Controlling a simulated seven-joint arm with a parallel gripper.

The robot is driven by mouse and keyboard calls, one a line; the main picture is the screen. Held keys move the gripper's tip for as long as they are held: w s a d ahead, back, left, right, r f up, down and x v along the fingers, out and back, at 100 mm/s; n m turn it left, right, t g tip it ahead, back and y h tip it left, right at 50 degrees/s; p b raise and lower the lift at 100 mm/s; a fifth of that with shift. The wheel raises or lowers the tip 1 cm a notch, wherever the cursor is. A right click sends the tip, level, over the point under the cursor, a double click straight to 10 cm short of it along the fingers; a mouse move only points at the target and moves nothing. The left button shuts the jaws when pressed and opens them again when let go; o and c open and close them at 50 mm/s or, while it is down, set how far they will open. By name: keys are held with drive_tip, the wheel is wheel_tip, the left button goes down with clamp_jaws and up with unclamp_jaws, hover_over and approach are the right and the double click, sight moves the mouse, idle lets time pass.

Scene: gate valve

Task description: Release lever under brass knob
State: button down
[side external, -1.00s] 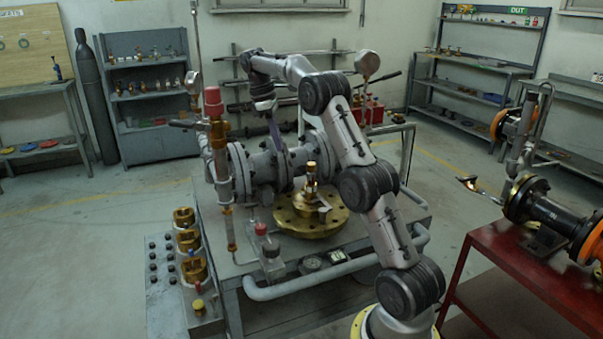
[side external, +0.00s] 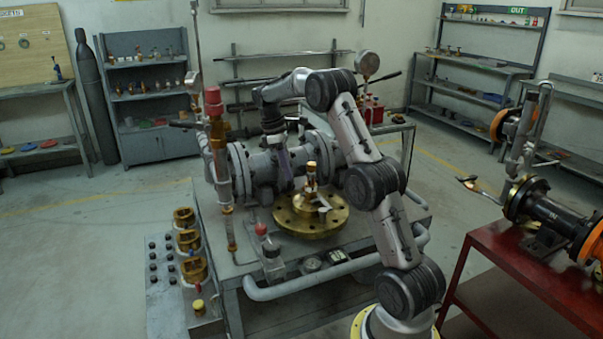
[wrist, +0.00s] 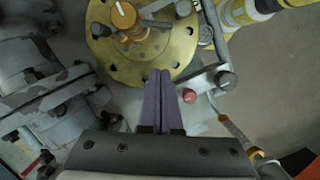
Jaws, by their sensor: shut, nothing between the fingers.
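The brass knob (side external: 312,167) tops a short stem on a round brass flange (side external: 287,221) on the grey bench. In the wrist view the knob (wrist: 124,14) is at the top, above the flange (wrist: 174,60). My gripper (side external: 286,176) has purple fingers and hangs left of and behind the knob. In the wrist view my gripper (wrist: 159,73) is shut and empty, its tips overlapping the flange's edge, apart from the knob.
Grey flanged pipework (side external: 260,168) stands close behind and left of my gripper. A vertical pipe with a red cap (side external: 213,98) rises at the bench's left. A red button (wrist: 189,96) lies near the flange. A red table (side external: 500,262) stands at right.

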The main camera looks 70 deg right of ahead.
sight(311, 178)
drive_tip(key=s, duration=0.2)
drive_tip(key=s+d, duration=0.1)
drive_tip(key=s, duration=0.1)
drive_tip(key=shift+f, duration=0.25)
drive_tip(key=shift+s+n, duration=0.5)
drive_tip(key=shift+n, duration=0.6)
drive_tip(key=shift+s+n+t+h, duration=0.3)
drive_tip(key=shift+s+n+h, duration=0.25)
drive_tip(key=shift+n, duration=0.65)
drive_tip(key=n, duration=0.1)
drive_tip(key=s+n, duration=0.1)
drive_tip(key=n, duration=0.2)
drive_tip(key=shift+s+d+t+h, duration=0.25)
drive_tip(key=shift+s+d+t, duration=0.05)
drive_tip(key=shift+s+t, duration=0.1)
drive_tip(key=shift+w, duration=0.1)
drive_tip(key=shift+w+d, duration=0.2)
drive_tip(key=shift+w, duration=0.5)
